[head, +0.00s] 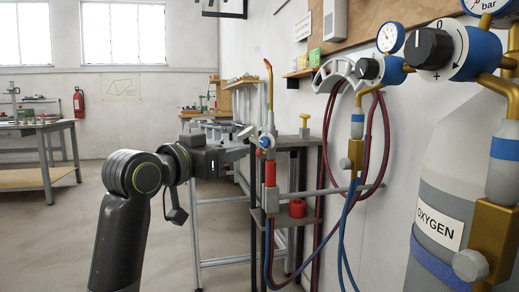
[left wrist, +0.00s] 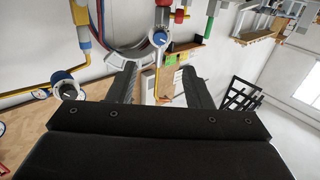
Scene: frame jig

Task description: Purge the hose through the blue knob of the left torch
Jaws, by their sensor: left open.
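The left torch (head: 269,112) stands upright, with a curved brass tip, a red grip and a blue knob (head: 265,141) facing my left gripper. My left gripper (head: 243,143) is open and empty just left of the knob, apart from it. In the left wrist view the blue knob (left wrist: 159,39) lies beyond the fingertips, roughly centred between the two fingers (left wrist: 160,74). The torch's brass tube (left wrist: 158,66) shows in the gap. Red and blue hoses (head: 268,250) hang below the torch. My right gripper is not in view.
An oxygen cylinder (head: 448,175) with regulators stands at the right. A grey hose bracket (head: 338,75) is on the wall. A dark stand (head: 300,146) with a red object (head: 297,208) is behind the torch. A workbench (head: 45,127) is far left, with open floor before it.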

